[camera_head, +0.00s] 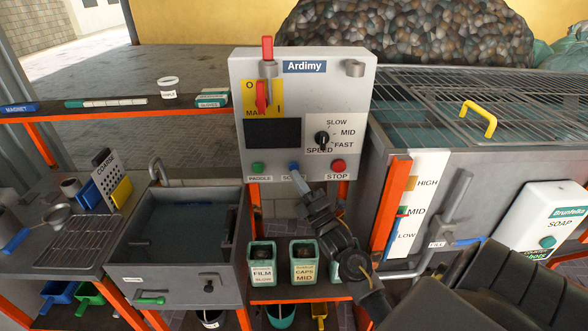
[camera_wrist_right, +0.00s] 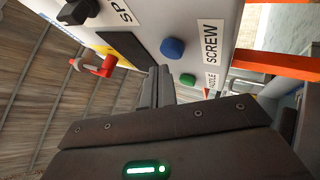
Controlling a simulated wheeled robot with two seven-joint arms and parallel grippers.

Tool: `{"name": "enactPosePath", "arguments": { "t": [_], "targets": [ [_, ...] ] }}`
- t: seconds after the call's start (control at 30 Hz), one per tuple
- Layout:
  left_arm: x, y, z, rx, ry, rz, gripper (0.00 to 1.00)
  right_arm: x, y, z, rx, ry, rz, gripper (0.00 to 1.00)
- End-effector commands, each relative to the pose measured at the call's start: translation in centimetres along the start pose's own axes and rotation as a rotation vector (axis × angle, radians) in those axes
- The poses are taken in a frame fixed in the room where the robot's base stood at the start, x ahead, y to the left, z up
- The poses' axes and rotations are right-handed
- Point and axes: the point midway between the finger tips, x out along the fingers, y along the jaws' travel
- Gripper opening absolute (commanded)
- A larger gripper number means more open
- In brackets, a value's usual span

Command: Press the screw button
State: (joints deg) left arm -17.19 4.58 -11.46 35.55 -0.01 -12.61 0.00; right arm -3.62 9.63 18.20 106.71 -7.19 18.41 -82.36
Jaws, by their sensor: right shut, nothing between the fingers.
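The grey control box (camera_head: 240,75) marked Ardimy carries a row of buttons along its lower front. The blue screw button (camera_head: 294,167) is in the middle, and its label is partly hidden by my right gripper (camera_head: 299,181). In the right wrist view the blue button (camera_wrist_right: 173,47) shows beside the full SCREW label (camera_wrist_right: 211,45). My right gripper's fingers (camera_wrist_right: 160,74) are shut and empty, with their tips close to the blue button; I cannot tell whether they touch it. My left gripper is not in view.
A green paddle button (camera_head: 257,168) and a red stop button (camera_head: 338,166) flank the blue one. The black speed knob (camera_head: 322,138) is above. Labelled green bins (camera_head: 262,265) stand below the box. A sink (camera_head: 180,220) is at left, a meshed tank (camera_head: 470,150) at right.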

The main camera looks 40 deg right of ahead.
Motion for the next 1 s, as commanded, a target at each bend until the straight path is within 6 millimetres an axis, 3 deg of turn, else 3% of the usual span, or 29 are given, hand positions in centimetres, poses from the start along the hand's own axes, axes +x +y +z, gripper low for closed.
{"name": "enactPosePath", "arguments": {
  "t": [1.0],
  "targets": [
    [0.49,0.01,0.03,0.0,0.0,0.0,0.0,0.84,-0.61,0.61,0.0,0.0,0.0,0.0]
  ]
}}
